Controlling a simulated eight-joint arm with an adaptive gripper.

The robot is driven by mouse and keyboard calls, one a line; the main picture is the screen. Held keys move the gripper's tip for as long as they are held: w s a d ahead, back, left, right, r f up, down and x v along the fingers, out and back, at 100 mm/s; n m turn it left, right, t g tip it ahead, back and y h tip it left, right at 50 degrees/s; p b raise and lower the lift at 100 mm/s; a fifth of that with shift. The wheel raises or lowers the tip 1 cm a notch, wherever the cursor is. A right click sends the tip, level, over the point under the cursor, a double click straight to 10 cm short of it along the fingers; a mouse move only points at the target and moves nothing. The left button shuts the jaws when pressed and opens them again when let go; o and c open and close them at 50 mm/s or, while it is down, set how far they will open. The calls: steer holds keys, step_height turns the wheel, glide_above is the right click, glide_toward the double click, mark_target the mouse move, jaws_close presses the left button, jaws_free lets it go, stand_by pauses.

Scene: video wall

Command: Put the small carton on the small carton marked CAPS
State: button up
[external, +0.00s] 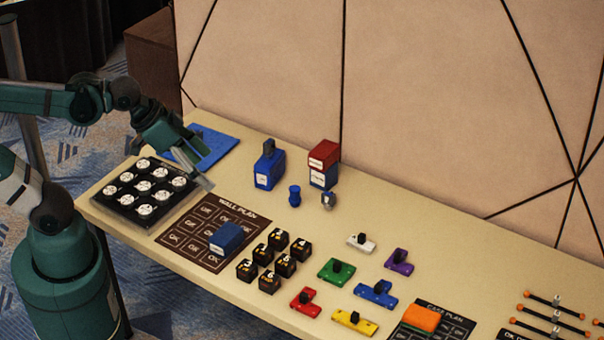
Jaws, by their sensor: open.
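A red carton (323,154) with a white label sits on top of a blue carton (323,178) with a white label, toward the back of the table. Another blue carton (226,238) with a pale label lies on the dark WALL PLAN mat. The labels are too small to read, so I cannot tell which carton is marked CAPS. My gripper (206,184) is open and empty, above the table between the black tray and the blue canister, left of the stacked cartons. It is apart from every carton.
A blue canister (269,168), blue spool (294,196) and small grey item (328,201) stand near the stack. A black tray (150,192) of white discs is at left. Several black cubes (273,260) and coloured blocks (337,270) fill the front. The wall (430,100) borders the back.

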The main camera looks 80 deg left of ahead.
steer(key=shift+s+d+f+m, duration=0.3)
steer(key=shift+s+f+m, duration=0.2)
steer(key=shift+s, duration=0.2)
